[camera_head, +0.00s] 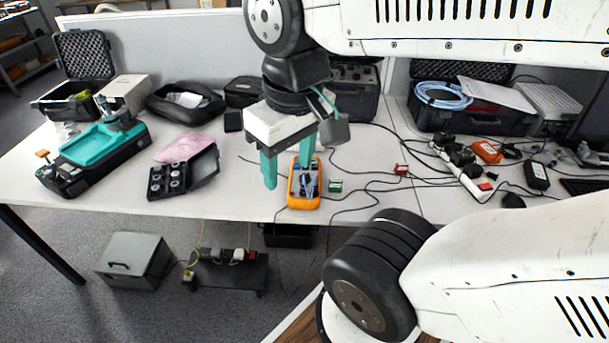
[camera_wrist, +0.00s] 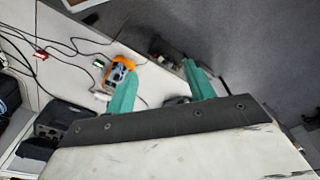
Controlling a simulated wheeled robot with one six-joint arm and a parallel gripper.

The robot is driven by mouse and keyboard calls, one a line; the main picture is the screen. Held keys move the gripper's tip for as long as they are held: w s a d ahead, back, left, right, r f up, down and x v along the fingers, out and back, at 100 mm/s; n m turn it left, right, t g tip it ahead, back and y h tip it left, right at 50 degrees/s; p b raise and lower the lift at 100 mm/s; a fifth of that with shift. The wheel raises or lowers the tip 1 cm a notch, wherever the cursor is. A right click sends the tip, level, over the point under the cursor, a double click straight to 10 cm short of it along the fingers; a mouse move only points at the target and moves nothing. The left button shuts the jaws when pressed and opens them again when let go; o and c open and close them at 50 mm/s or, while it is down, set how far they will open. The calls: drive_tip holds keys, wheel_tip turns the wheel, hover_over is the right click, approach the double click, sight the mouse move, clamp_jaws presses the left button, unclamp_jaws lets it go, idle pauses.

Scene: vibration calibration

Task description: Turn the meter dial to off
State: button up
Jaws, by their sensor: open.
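The orange meter (camera_head: 304,196) lies on the white table near its front edge, with wires over its face. Its dial cannot be made out. My gripper (camera_head: 288,172) has two teal fingers, spread apart with nothing between them. In the head view it hangs above the table, its right finger overlapping the meter's upper part and its left finger just left of the meter. In the wrist view the meter (camera_wrist: 119,72) shows beyond the left fingertip, which partly covers it, and the gripper (camera_wrist: 160,75) is open and empty.
Loose black cables run across the table (camera_head: 235,205) right of the meter, near a small green block (camera_head: 335,186) and a red block (camera_head: 401,169). A black case (camera_head: 183,172) with round parts stands left. A power strip (camera_head: 465,172) lies right.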

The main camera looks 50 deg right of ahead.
drive_tip(key=w+d+f+m+g, duration=0.3)
drive_tip(key=w+d+f+m, duration=0.3)
drive_tip(key=w+d+f, duration=0.25)
drive_tip(key=m+t, duration=0.2)
drive_tip(key=m, duration=0.9)
hover_over(304, 174)
drive_tip(key=f, duration=1.2)
drive_tip(key=shift+s+f, duration=0.2)
drive_tip(key=shift+w+d+f+m, duration=0.1)
drive_tip(key=shift+w+f+m, duration=0.05)
drive_tip(key=shift+m, duration=0.15)
wheel_tip(304, 174, down, 8)
drive_tip(key=shift+r, duration=0.2)
drive_tip(key=c, duration=1)
